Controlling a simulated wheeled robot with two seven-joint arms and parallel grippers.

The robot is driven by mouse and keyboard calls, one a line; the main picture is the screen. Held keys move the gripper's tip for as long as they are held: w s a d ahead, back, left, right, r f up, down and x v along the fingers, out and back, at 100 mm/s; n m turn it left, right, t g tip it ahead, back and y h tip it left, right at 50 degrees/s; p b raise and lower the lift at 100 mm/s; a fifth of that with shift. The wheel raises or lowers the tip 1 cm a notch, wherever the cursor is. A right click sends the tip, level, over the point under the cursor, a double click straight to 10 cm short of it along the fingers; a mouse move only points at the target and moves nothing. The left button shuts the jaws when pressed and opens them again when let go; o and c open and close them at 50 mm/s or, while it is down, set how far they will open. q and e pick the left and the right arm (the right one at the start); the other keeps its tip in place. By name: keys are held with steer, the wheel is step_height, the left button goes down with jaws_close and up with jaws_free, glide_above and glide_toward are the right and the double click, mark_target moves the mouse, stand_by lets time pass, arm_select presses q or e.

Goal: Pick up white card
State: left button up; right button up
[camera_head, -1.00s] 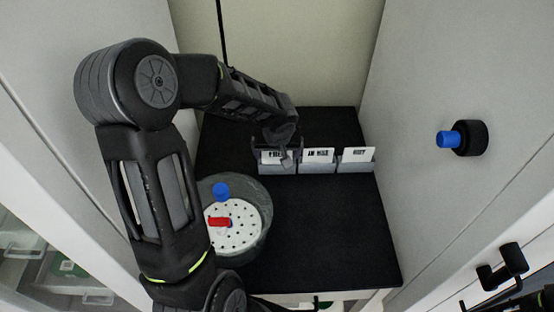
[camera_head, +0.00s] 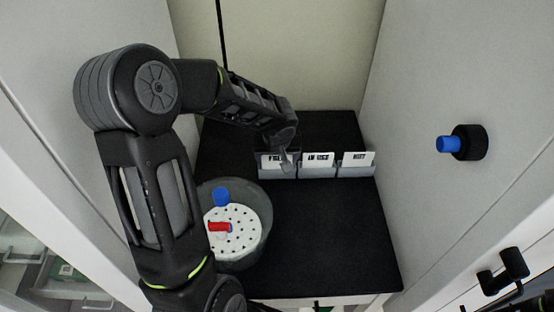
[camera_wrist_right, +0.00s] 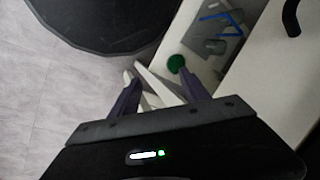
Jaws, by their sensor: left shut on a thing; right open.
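Three white cards stand in a row of grey holders on the black top in the head view. The left card (camera_head: 269,161) has dark lettering that is partly covered; the middle card (camera_head: 318,159) reads "IN USE" and the right card (camera_head: 358,159) reads "HOT". My left gripper (camera_head: 287,160) comes down from above at the left card and is shut on it near its right side. The card is still in its holder (camera_head: 277,173). My right gripper (camera_wrist_right: 160,95) shows in the right wrist view, open and apart from the cards.
A grey round vessel (camera_head: 262,231) with a white perforated disc, a red piece and a blue cap (camera_head: 222,196) stands left of centre. A blue-ended black knob (camera_head: 468,142) sticks out of the right wall. The black top's (camera_head: 325,240) front right is clear.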

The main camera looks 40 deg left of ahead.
arm_select(q)
step_height(320, 180, up, 10)
steer(key=shift+f, duration=0.1)
stand_by(0.7)
steer(key=o, duration=0.7)
steer(key=c, duration=1.1)
steer(key=shift+r, duration=0.35)
steer(key=shift+c, duration=0.2)
step_height(320, 180, up, 14)
steer(key=p, duration=0.6)
steer(key=w+d+f+m+h+b, duration=0.1)
steer(key=w+d+f+m+b, duration=0.1)
steer(key=d+f, duration=0.6)
steer(key=w+d+f+m+t+h+b, duration=0.1)
steer(key=d+f+m+b, duration=0.3)
steer(key=d+f, duration=0.5)
step_height(320, 180, down, 3)
steer(key=shift+w+d+r+m+h, duration=0.2)
steer(key=shift+w+m+h, duration=0.1)
steer(key=shift+w+m, duration=0.3)
